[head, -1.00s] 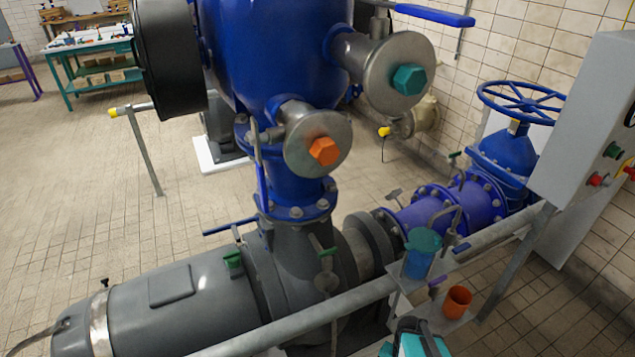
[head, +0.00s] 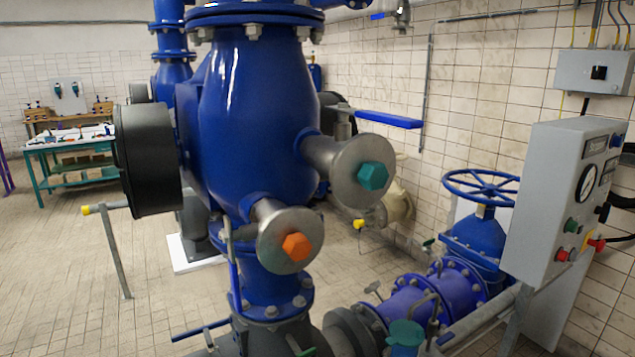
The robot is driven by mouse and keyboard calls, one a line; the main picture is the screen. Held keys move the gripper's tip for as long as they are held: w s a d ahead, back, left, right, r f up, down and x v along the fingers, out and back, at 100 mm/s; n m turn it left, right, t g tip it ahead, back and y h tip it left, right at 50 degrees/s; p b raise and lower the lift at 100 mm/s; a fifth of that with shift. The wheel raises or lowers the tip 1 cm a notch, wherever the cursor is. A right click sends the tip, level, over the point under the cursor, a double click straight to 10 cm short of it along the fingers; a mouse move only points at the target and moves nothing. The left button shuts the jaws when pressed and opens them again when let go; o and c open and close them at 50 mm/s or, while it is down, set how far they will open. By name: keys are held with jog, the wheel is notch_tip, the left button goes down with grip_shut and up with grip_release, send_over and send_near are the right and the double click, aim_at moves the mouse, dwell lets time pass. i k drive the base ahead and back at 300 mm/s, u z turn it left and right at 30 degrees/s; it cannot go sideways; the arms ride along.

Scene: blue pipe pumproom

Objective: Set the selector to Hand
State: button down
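A grey control cabinet (head: 548,175) stands at the right, seen at an angle. Its front panel has a dark label plate, a round gauge (head: 587,183), a green button (head: 571,225), a red button (head: 562,254) and a red-and-yellow control (head: 594,244). I cannot tell which control is the selector, and no Hand marking is readable. A black part (head: 622,201) shows at the right edge; what it is is unclear. My gripper is not in view.
A large blue pump housing (head: 250,120) with two flanged stubs fills the middle. A blue handwheel valve (head: 480,190) stands left of the cabinet. A grey rail (head: 490,318) runs in front of the cabinet. Tiled floor (head: 60,270) is open at left.

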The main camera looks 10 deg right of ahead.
aim_at(605, 212)
jog(key=z, duration=0.05)
jog(key=k, duration=0.2)
jog(key=z, duration=2.65)
jog(key=i, duration=0.6)
jog(key=z, duration=0.1)
